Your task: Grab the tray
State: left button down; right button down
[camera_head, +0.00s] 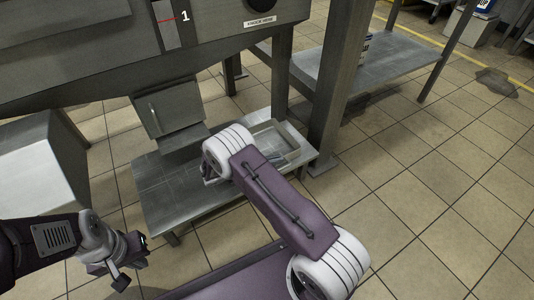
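A shallow metal tray (290,151) lies on the right part of a low steel shelf (165,193) under the mixer. My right arm crosses in front of the shelf and hides part of the tray. Only a small dark bit of my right gripper (209,175) shows at the left of the arm's white end joint, over the shelf. Its fingers are hidden, so I cannot tell whether it touches the tray. My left gripper (133,262) is at the lower left, over the floor, with its two fingers apart and nothing between them.
The mixer body (225,25), marked 1, hangs above the shelf with a small hatch or chute (170,108). A steel post (338,70) stands right of the shelf. A grey metal box (40,160) is at the left. Tiled floor is free at the right.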

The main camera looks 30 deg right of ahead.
jog(key=shift+r, duration=0.15)
jog(key=shift+r+p, duration=0.25)
jog(key=shift+p, duration=0.2)
notch_tip(320, 180, up, 3)
jog(key=p, duration=0.3)
jog(key=shift+r, duration=0.1)
jog(key=a+p, duration=0.1)
jog(key=a, duration=0.2)
jog(key=a+p, duration=0.1)
jog(key=a, duration=0.2)
jog(key=a+p, duration=0.2)
jog(key=a, duration=0.2)
jog(key=shift+s, duration=0.35)
jog(key=a, duration=0.8)
jog(key=shift+s+f, duration=0.3)
